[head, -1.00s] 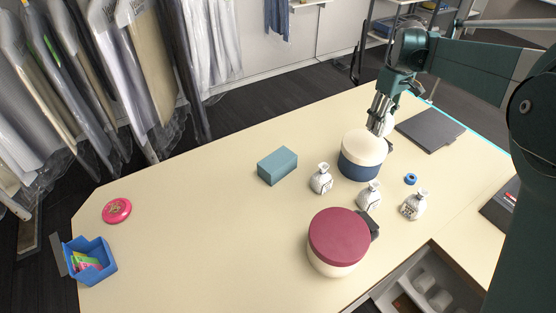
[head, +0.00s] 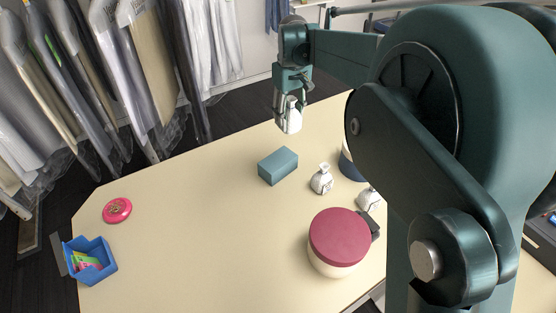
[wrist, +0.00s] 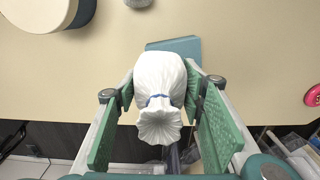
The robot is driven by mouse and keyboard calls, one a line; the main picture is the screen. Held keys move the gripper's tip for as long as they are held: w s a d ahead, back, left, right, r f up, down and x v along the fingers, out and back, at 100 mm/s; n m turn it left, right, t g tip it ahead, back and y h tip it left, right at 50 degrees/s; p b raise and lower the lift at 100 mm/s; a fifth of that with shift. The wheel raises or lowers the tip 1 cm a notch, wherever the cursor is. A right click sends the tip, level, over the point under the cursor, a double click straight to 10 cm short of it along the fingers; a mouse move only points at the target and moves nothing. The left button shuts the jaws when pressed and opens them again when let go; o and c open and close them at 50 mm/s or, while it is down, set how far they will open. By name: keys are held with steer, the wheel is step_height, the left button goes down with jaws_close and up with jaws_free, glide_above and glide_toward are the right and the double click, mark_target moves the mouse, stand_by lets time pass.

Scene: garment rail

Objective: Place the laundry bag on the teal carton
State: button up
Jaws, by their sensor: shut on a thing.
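A white laundry bag with a blue tie (wrist: 158,85) is held between the fingers of my gripper (head: 290,103). It also shows hanging below the fingers in the head view (head: 291,122). The teal carton (head: 278,166) lies on the table, below and a little nearer than the bag, with its top bare. In the wrist view the carton (wrist: 182,46) shows partly behind the bag, which hides some of it. The bag is in the air, apart from the carton.
Two more white bags (head: 321,180) (head: 368,196) stand right of the carton. A red-lidded round box (head: 339,238) is nearer, and a navy round box (head: 349,166) is partly hidden by my arm. A pink disc (head: 117,210) and blue bin (head: 90,262) lie left. The table's middle left is clear.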

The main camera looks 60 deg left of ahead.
steer(key=s+a, duration=0.2)
steer(key=s, duration=0.2)
glide_above(278, 159)
step_height(278, 159, down, 5)
steer(key=shift+f, duration=3.15)
steer(key=shift+f+p, duration=0.3)
steer(key=shift+f, duration=1.55)
steer(key=shift+f, duration=0.15)
